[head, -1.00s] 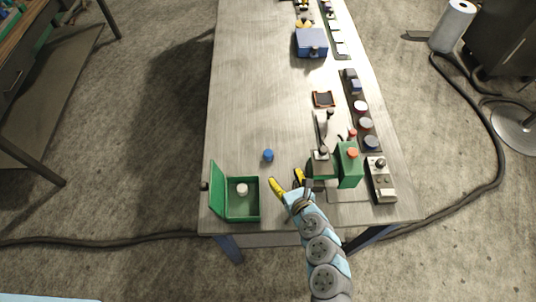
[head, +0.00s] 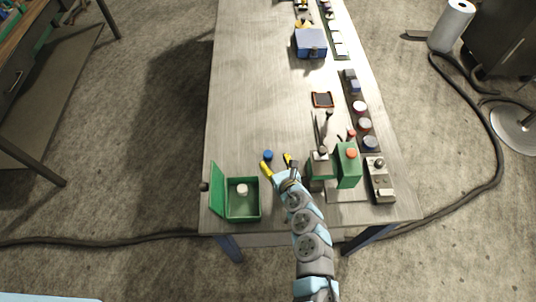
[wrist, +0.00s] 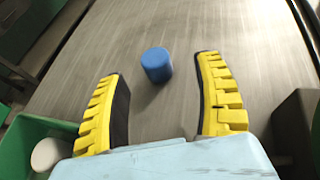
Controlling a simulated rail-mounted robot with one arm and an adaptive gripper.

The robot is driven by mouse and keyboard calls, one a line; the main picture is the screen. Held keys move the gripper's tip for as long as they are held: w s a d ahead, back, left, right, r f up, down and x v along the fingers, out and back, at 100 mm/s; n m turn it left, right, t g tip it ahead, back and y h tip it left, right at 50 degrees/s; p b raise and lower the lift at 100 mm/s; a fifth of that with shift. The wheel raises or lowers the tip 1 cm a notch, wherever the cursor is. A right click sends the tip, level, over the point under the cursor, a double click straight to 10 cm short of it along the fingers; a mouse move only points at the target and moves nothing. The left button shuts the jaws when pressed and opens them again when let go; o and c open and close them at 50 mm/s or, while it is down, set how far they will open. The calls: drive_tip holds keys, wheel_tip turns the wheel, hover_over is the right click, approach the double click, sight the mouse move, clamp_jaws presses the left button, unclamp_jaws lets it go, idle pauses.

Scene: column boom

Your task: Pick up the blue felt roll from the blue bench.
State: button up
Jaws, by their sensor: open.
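The blue felt roll (head: 268,155) is a short blue cylinder standing on the grey top of the bench (head: 262,95), whose legs are blue. In the wrist view the roll (wrist: 157,65) stands upright, ahead of the fingertips and between their lines, a little left of centre. My gripper (head: 277,160) has yellow fingers with dark inner pads. It is open and empty, with the roll just beyond its left finger in the head view. In the wrist view the open fingers (wrist: 160,78) show bare bench top between them.
An open green box (head: 243,211) with a white cylinder (head: 242,189) inside stands left of my gripper. A green machine with an orange knob (head: 348,166) stands close on the right. The bench top beyond the roll is clear.

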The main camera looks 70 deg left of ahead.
sight(268, 154)
drive_tip(key=shift+s+a+f, duration=0.1)
drive_tip(key=shift+s+a, duration=0.05)
drive_tip(key=shift+a, duration=0.55)
drive_tip(key=shift+s+p+x, duration=0.2)
drive_tip(key=shift+p+x, duration=0.2)
drive_tip(key=shift+x, duration=1.7)
drive_tip(key=c, duration=1.1)
